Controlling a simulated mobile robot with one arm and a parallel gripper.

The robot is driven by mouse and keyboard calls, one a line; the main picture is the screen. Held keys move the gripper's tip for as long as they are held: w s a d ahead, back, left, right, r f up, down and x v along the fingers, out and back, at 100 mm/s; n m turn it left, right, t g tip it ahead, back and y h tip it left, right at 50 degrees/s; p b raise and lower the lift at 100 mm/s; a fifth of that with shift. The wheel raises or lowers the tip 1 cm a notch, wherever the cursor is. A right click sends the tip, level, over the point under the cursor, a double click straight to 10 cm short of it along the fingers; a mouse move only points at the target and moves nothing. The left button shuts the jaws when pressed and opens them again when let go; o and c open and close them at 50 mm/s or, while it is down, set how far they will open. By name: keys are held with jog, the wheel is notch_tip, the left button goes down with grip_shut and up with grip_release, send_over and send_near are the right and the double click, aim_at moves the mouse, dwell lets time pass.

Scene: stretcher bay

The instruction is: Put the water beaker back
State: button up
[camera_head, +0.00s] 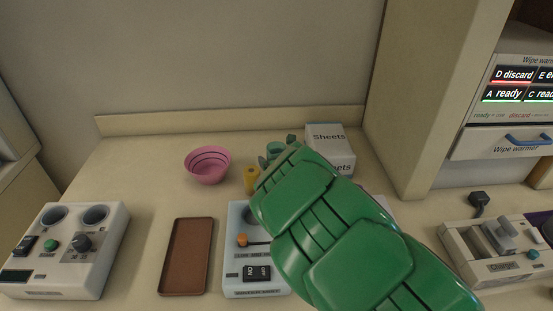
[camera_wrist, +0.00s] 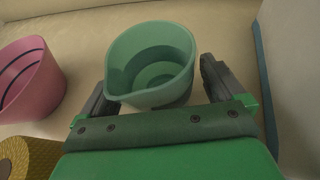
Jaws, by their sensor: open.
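The water beaker looks to be the teal-green cup with a pouring lip (camera_wrist: 150,45), upright on the counter in the wrist view. It also shows in the head view as a small teal piece (camera_head: 274,146), mostly hidden behind my gripper. My gripper (camera_wrist: 152,76) is open, with one dark finger on each side of the beaker. I cannot tell whether either finger touches it. In the head view my green arm covers the counter in front of the beaker. I cannot make out any water inside.
A pink bowl (camera_head: 208,166) and a yellow object (camera_head: 251,178) stand left of the beaker. A Sheets box (camera_head: 327,138) stands close on its right. In front are a brown tray (camera_head: 187,258), a switch unit (camera_head: 243,277) and a grey control box (camera_head: 66,250). The counter's back left is clear.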

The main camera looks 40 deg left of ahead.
jog(key=shift+s+d+r, duration=0.1)
jog(key=shift+r, duration=0.05)
jog(key=shift+v, duration=5.9)
